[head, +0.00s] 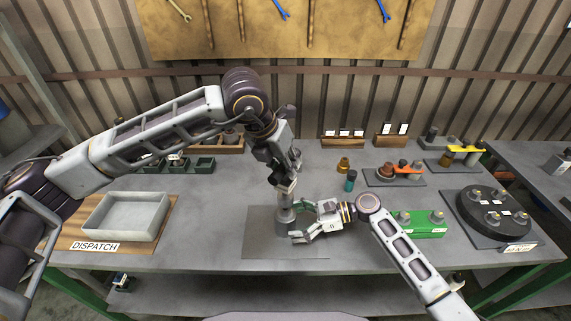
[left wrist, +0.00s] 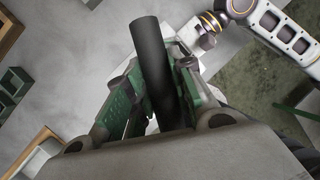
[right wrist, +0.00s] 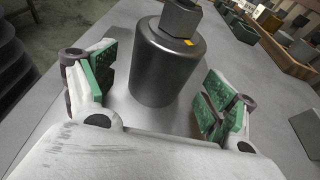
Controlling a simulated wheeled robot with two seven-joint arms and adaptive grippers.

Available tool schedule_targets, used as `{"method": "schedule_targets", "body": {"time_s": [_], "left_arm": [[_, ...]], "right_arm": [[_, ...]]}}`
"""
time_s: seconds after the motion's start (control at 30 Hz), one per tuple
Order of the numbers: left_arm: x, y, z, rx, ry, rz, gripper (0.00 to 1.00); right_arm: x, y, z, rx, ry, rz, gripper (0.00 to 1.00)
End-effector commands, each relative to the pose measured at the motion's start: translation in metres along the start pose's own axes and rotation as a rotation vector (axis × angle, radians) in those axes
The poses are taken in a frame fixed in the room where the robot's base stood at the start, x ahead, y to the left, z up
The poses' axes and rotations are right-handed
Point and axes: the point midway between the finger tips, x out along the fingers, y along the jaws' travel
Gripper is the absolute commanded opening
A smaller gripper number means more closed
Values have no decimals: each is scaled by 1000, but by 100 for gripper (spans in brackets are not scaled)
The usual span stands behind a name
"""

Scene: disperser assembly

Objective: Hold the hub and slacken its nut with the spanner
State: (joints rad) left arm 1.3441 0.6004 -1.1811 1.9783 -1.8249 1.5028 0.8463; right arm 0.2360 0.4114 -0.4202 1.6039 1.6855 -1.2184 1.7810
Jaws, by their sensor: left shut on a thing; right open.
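The hub (head: 283,224) is a dark grey cylinder standing upright on the mat at the front of the bench. In the right wrist view the hub (right wrist: 163,68) carries a narrower hex-sided piece (right wrist: 180,20), cut off by the top edge, with a small yellow mark below. My left gripper (head: 287,184) is above the hub, shut on a dark round bar, seemingly the spanner handle (left wrist: 153,60). Whether the spanner sits on the nut is hidden. My right gripper (head: 296,232) is open low at the hub; its green-padded fingers (right wrist: 155,88) stand apart on either side.
A grey mat (head: 255,248) lies under the hub. The dispatch tray (head: 95,220) is at the left. Bench space left of the mat is clear.

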Motion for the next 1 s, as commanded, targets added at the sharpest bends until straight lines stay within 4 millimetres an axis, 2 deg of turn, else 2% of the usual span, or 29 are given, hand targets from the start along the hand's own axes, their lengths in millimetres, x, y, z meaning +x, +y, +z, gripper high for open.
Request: {"method": "schedule_targets", "body": {"time_s": [0.6, 0.8, 1.0], "left_arm": [[-1, 0, 1, 0, -3, -1, 0], [-1, 0, 1, 0, -3, -1, 0], [-1, 0, 1, 0, -3, -1, 0]], "right_arm": [[-82, 0, -1, 1, 2, 0, 85], [-97, 0, 0, 0, 1, 0, 85], [-100, 0, 0, 0, 0, 0, 85]]}}
